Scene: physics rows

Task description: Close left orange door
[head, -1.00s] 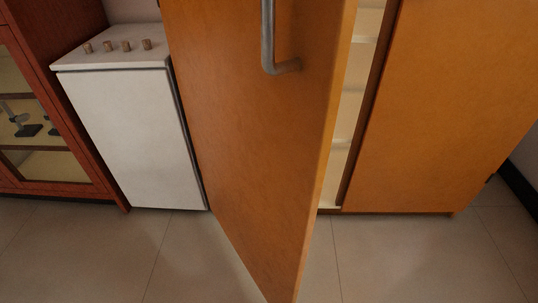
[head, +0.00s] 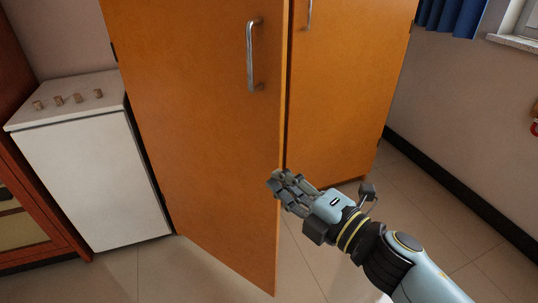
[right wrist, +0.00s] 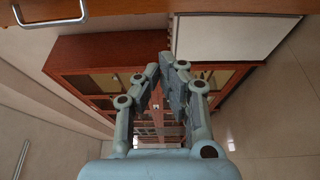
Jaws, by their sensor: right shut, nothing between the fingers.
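The left orange door (head: 205,130) stands ajar in the head view, its free edge swung out toward me. Its metal handle (head: 251,55) is near that edge. The right orange door (head: 345,90) looks closed behind it. My right gripper (head: 279,183) is shut and empty, with its fingertips overlapping the left door's free edge below the handle. I cannot tell whether they touch it. In the right wrist view, the shut fingers (right wrist: 165,68) point away, with an orange door and handle (right wrist: 50,15) along the top. My left gripper is not in view.
A white appliance (head: 95,180) with several knobs stands left of the orange cabinet. A red-brown cabinet (head: 40,220) is at the far left. Tiled floor (head: 340,235) is open in front and to the right. A blue curtain (head: 450,15) hangs at the upper right.

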